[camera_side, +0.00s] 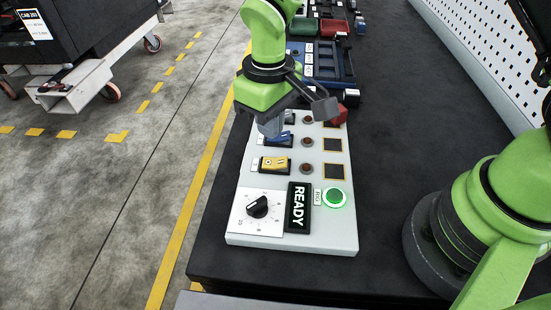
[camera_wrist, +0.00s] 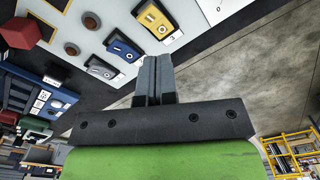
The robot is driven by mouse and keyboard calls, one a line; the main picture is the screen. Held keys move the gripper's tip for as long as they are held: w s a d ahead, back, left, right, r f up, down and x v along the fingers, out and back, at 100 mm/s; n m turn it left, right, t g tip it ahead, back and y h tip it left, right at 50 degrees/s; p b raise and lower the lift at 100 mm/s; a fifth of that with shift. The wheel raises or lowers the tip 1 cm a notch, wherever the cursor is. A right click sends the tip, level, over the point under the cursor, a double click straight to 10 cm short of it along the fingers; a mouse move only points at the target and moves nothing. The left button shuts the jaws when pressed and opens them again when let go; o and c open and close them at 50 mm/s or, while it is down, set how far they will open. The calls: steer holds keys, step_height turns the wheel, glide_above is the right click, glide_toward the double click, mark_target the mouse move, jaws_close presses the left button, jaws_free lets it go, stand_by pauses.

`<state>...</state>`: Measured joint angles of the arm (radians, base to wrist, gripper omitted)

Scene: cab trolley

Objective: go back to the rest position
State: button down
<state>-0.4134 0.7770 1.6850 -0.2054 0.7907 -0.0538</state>
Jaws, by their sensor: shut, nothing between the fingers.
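My gripper (camera_side: 270,124) is over the far left part of a white control panel (camera_side: 240,238), near its blue rocker switch (camera_side: 282,139). In the wrist view its two grey fingers (camera_wrist: 153,72) are together with nothing between them. The panel has a yellow rocker switch (camera_side: 275,165), a black dial (camera_side: 257,207), a READY display (camera_side: 298,207) and a green lit button (camera_side: 334,197). In the wrist view the yellow switch (camera_wrist: 156,19), a blue switch (camera_wrist: 122,48) and a darker switch (camera_wrist: 101,68) show past the fingers. I cannot tell whether the fingers touch the panel.
The panel lies on a dark bench top (camera_side: 380,170). Blue trays (camera_side: 325,63) and red and green bins (camera_side: 333,27) stand behind it. A white perforated board (camera_side: 480,50) borders the right. A black trolley (camera_side: 80,40) stands on the floor at left.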

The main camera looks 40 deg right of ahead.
steer(key=s+d+r+m+t+y, duration=0.1)
steer(key=s+d+r+m+t, duration=0.15)
steer(key=r, duration=0.55)
steer(key=s+d+r+m+t+y, duration=0.1)
steer(key=s+d+r, duration=0.25)
steer(key=r, duration=0.45)
steer(key=s+d+r+m+t, duration=0.1)
steer(key=s+d+r+t, duration=0.1)
steer(key=s, duration=0.3)
steer(key=s+d+r+m+t, duration=0.1)
steer(key=s+d+r+m, duration=0.1)
steer(key=s, duration=0.4)
steer(key=shift+d+r+t, duration=0.15)
steer(key=shift+d+t, duration=0.2)
steer(key=shift+d, duration=0.2)
